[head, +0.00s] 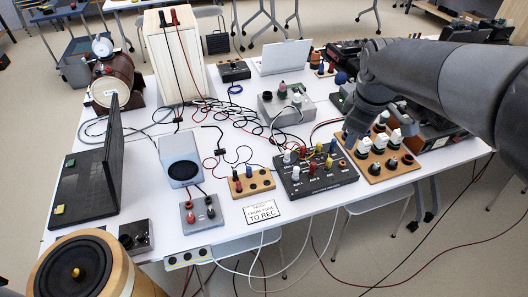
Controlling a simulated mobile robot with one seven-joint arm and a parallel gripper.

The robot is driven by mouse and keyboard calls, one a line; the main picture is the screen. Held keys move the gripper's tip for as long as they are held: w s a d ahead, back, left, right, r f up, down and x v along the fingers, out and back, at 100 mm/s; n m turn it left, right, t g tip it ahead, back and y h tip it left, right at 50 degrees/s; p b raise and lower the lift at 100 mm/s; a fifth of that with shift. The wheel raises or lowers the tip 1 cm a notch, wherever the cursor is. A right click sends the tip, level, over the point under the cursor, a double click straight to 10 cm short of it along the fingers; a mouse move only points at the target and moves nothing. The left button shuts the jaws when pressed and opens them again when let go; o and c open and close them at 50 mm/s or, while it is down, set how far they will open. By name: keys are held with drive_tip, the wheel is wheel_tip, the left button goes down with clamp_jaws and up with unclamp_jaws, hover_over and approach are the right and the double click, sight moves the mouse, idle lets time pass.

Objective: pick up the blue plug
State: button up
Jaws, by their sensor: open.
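My arm reaches in from the right edge, and its dark grey gripper (351,132) hangs over the table between a black patch panel (322,181) and a wooden socket board (389,172). My gripper is open, though its fingers are small and partly hidden by its own body. Several coloured plugs stand in the panel, among them red, yellow and pale ones. A small blue plug (332,146) seems to stand at the panel's back right, just left of my gripper and apart from it. The wooden board holds white and black plugs.
The white table (225,222) is crowded. A grey speaker box (180,160), a small wooden socket block (251,182) and a grey metal box (286,104) stand left of my gripper. Loose cables cross the middle. A sign card (263,211) lies at the front edge.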

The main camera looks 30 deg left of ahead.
drive_tip(key=w+a+f+n+g, duration=0.1)
drive_tip(key=w+a+f+n, duration=0.3)
drive_tip(key=a, duration=0.6)
drive_tip(key=n+g, duration=0.2)
drive_tip(key=n, duration=1)
hover_over(249, 167)
drive_tip(key=shift+h, duration=0.3)
wheel_tip(249, 167, down, 21)
drive_tip(key=shift+s+d+f, duration=0.1)
drive_tip(key=shift+s, duration=0.05)
drive_tip(key=shift+f, duration=2.8)
clamp_jaws()
